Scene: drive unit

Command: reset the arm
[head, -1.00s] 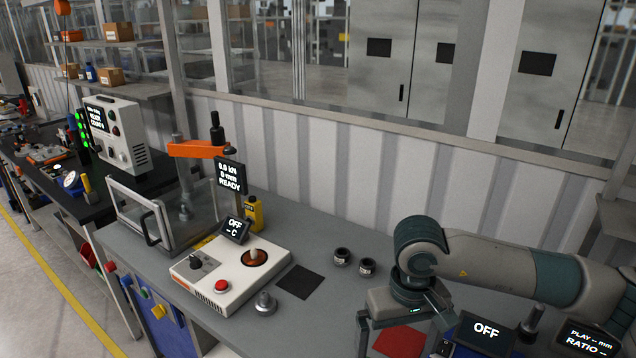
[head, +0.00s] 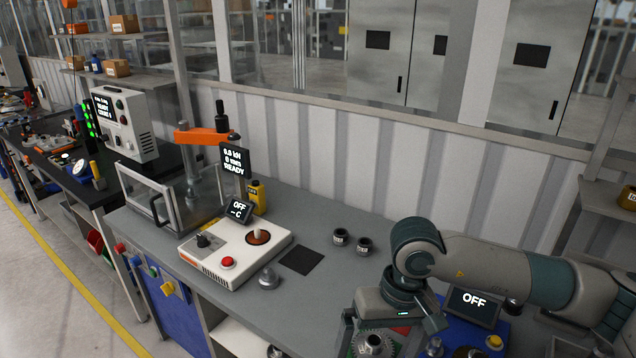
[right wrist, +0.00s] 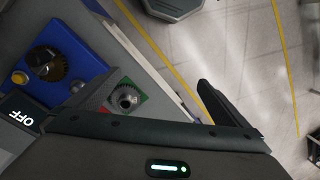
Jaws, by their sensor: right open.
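My right arm comes in from the right in the head view. Its gripper (head: 386,338) points down over the front edge of the grey bench (head: 330,285), open, with nothing seen between its fingers. Below it, a metal gear (head: 374,344) sits by a red and green patch; the gear also shows on the green pad in the right wrist view (right wrist: 126,98). One dark finger stands clear of the bench in the wrist view, over the floor. My left gripper is in neither view.
A blue unit with an OFF display (head: 474,301) stands close beside the right gripper. A white control box (head: 230,260) and a clear-guarded press (head: 170,200) stand left. Two small dark cylinders (head: 364,246) sit behind. Open floor (right wrist: 260,60) lies beyond the bench edge.

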